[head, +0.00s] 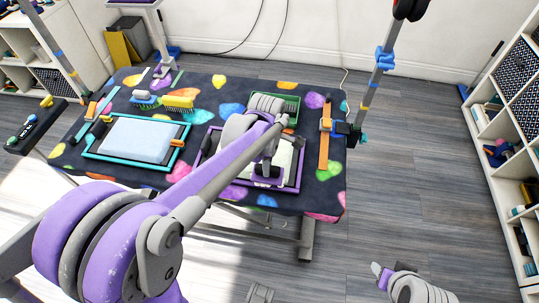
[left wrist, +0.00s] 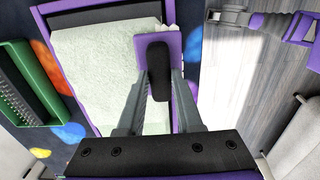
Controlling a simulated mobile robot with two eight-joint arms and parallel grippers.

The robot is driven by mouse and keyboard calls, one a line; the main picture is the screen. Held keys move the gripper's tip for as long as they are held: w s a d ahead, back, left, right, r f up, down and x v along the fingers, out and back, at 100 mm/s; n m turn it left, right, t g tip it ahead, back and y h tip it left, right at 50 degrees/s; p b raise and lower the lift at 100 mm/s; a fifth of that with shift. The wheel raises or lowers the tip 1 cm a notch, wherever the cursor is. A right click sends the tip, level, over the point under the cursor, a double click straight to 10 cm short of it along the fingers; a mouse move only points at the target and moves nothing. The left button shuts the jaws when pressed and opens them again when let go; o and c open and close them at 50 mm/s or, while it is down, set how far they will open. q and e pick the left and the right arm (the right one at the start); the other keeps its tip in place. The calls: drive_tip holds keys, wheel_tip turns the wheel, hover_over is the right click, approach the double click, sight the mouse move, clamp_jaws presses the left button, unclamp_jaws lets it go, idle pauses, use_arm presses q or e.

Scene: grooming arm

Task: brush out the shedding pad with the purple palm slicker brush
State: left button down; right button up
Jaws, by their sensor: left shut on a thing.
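The shedding pad is a pale, fluffy greenish-white surface in a purple-framed tray (head: 297,178); the pad (left wrist: 85,60) fills much of the left wrist view. My left gripper (head: 268,172) is over this tray in the head view, and the arm hides part of it. In the left wrist view my left gripper (left wrist: 158,95) is shut on the dark handle of the purple palm slicker brush (left wrist: 144,50). The brush is over the pad near its right side; whether its bristles touch is hidden. My right gripper (head: 380,275) is off the table at lower right, its jaws unclear.
A teal-framed tray (head: 92,152) with a pale blue pad lies at left on the colourful table mat (head: 205,82). A yellow brush (head: 179,103) and a blue brush (head: 144,98) lie behind it. A green tray (head: 291,97) is behind the purple one. An orange strip (head: 324,150) lies right.

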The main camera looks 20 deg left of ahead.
use_arm(q)
drive_tip(key=shift+s, duration=0.1)
wheel_tip(320, 180, up, 8)
drive_tip(key=p, duration=0.5)
idle(0.5)
